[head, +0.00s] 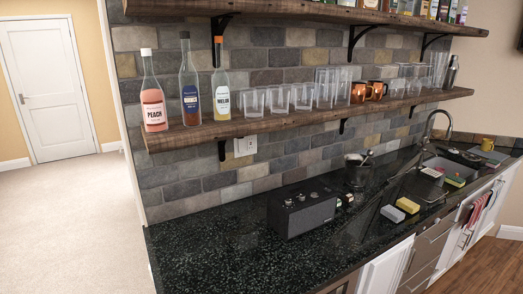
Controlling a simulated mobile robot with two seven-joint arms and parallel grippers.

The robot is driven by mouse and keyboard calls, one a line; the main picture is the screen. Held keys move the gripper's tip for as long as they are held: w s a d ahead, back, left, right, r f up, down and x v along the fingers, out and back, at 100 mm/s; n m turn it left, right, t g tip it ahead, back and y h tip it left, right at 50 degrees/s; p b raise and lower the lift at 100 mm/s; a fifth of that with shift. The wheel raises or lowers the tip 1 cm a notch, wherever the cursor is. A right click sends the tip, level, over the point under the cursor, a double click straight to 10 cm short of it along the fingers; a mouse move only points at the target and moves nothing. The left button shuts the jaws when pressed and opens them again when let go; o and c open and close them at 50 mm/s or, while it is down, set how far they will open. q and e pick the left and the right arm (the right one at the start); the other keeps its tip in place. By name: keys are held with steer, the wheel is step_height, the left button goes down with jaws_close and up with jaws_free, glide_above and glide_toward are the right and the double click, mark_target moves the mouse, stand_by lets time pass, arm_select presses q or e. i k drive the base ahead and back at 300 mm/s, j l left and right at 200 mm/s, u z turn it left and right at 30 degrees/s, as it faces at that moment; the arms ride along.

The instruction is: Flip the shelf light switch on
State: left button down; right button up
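A white wall plate (245,146) is on the stone-tile wall, just under the lower wooden shelf (290,120) and left of its middle bracket. It is too small to tell whether it is a switch or an outlet, or how it is set. No other plate that could be the shelf light switch is clear to me. Neither of my grippers shows in the head view.
A black radio (302,208) stands on the dark speckled counter (205,250) below the plate. Bottles and glasses line the lower shelf. A black ice bucket (357,171), sponges and a sink (445,170) are to the right. The counter's left end is clear.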

mark_target(241, 148)
steer(key=i+l, duration=0.25)
steer(key=l, duration=0.2)
steer(key=i+l+z, duration=0.1)
steer(key=i+l, duration=0.45)
steer(key=l, duration=0.3)
steer(key=z, duration=0.05)
